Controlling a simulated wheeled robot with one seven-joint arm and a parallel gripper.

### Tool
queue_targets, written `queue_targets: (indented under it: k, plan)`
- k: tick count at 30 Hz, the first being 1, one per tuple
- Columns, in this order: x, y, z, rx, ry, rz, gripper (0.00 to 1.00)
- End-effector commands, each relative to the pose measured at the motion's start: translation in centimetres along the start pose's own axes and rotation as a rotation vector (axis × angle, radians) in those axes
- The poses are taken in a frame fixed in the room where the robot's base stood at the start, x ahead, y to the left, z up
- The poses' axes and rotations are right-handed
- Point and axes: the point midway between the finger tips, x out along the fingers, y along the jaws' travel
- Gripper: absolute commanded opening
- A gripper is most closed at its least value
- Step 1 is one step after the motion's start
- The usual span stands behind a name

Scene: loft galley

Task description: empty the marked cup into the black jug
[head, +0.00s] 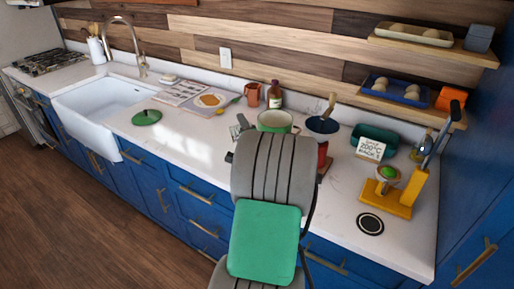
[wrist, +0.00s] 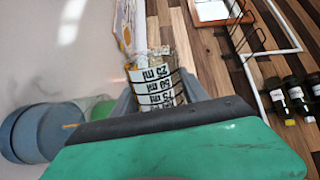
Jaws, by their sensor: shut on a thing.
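The marked cup (wrist: 154,78) is in the wrist view, a small clear-looking vessel with black ml lines and numbers on white bands. My gripper (wrist: 157,92) is shut on it, with a grey finger on either side. The cup lies sideways in that picture; I cannot tell its true tilt or what it holds. In the head view my arm hides the gripper and cup. A dark vessel (head: 322,126) with a wooden utensil stands on the counter right of my arm; I cannot tell if it is the black jug.
A green pot (head: 274,120) stands behind my arm, near a brown bottle (head: 275,97) and a terracotta mug (head: 252,95). A yellow stand (head: 394,194) and teal container (head: 374,137) are at right.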

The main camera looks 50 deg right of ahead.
Motion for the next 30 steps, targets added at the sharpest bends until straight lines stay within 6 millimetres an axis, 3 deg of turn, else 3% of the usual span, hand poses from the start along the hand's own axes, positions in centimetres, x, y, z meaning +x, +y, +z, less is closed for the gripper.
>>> queue_targets:
  k: [30]
  plan:
    - [0.0, 0.11, -0.36, 0.112, 0.001, 0.0, 0.1]
